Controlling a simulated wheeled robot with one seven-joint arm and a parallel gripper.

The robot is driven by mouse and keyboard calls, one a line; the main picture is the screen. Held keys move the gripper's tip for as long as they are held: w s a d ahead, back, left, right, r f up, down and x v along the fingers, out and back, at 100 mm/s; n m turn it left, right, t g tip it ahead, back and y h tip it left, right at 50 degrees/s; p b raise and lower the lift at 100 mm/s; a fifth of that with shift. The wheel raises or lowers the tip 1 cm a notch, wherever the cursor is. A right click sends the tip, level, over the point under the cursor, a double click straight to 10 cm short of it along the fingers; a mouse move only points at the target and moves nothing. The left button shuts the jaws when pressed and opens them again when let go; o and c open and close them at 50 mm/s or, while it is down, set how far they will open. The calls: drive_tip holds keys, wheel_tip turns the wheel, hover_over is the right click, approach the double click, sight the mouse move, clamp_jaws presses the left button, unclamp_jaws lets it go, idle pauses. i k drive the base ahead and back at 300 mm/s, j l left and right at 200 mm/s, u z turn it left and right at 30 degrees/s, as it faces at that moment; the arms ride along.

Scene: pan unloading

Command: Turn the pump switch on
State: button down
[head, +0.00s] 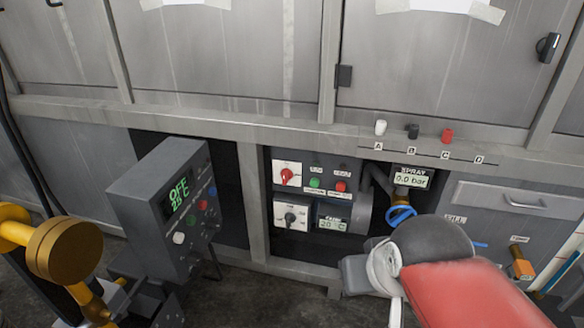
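A panel under the counter holds two switch plates. The upper plate has a red rotary knob (288,176). The lower plate has a dark rotary switch (290,216). The small labels are too blurred for me to tell which one is the pump switch. A green button (315,183) and a red button (340,187) sit right of the red knob. My red and grey arm enters at lower right, and its grey end (357,275) is below and right of the switches, apart from them. I cannot make out gripper fingers.
A blue valve handle (400,215) and a spray gauge (411,178) reading 0.0 bar are to the right. Small white, black and red knobs line the ledge above.

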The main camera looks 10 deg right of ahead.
sight(287, 174)
drive_tip(key=i+l, duration=0.15)
drive_tip(key=l, duration=0.3)
drive_tip(key=i+l, duration=0.1)
drive_tip(key=l, duration=0.3)
drive_tip(key=i+l+u, duration=0.1)
drive_tip(key=l, duration=0.35)
